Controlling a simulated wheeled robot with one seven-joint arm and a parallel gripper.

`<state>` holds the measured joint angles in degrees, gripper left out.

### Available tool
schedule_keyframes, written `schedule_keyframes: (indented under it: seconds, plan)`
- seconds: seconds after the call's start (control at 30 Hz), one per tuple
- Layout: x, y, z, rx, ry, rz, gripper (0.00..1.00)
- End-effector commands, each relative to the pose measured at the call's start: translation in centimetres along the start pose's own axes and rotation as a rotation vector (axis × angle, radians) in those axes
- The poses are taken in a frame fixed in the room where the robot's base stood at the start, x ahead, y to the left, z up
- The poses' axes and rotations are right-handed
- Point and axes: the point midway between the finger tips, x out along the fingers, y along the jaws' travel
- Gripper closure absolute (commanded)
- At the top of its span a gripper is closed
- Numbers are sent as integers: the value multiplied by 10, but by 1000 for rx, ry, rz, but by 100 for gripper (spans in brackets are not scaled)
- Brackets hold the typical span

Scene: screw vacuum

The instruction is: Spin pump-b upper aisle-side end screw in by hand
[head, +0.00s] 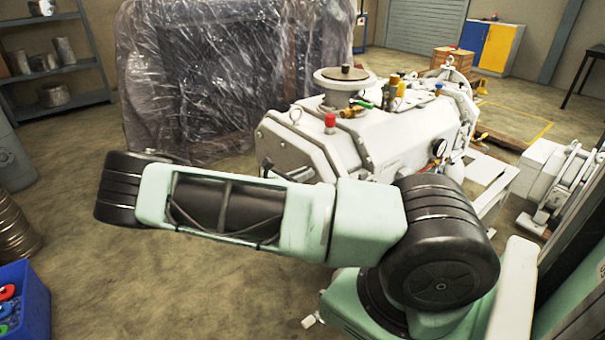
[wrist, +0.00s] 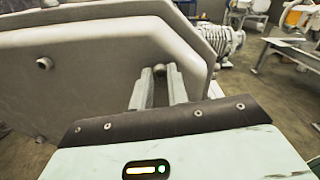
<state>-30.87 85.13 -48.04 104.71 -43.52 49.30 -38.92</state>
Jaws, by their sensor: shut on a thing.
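The pump (head: 395,125) is a pale grey machine with a faceted end, in the middle of the head view. Its flat end cover (wrist: 100,65) fills the upper left of the wrist view. My gripper (wrist: 160,72) reaches up to the right part of this cover. Its two grey fingers are shut on the end screw (wrist: 169,70), of which only a small rounded bit shows at the fingertips. How deep the screw sits is hidden. Another screw head (wrist: 45,63) stands on the cover farther left.
A plastic-wrapped load (head: 225,75) stands behind the pump. A blue bin (head: 30,300) with coloured parts is at lower left, below a shelf rack (head: 55,70). White equipment (head: 545,175) stands to the right. Floor is open left of the pump.

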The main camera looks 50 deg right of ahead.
Motion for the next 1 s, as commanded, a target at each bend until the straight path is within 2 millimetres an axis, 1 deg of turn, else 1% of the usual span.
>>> schedule_keyframes:
  seconds: [0.6,0.8,1.0]
  plan:
    - [-2,0,-2,580,1,3,100]
    - [-2,0,-2,742,2,4,100]
    - [-2,-1,-2,862,2,3,100]
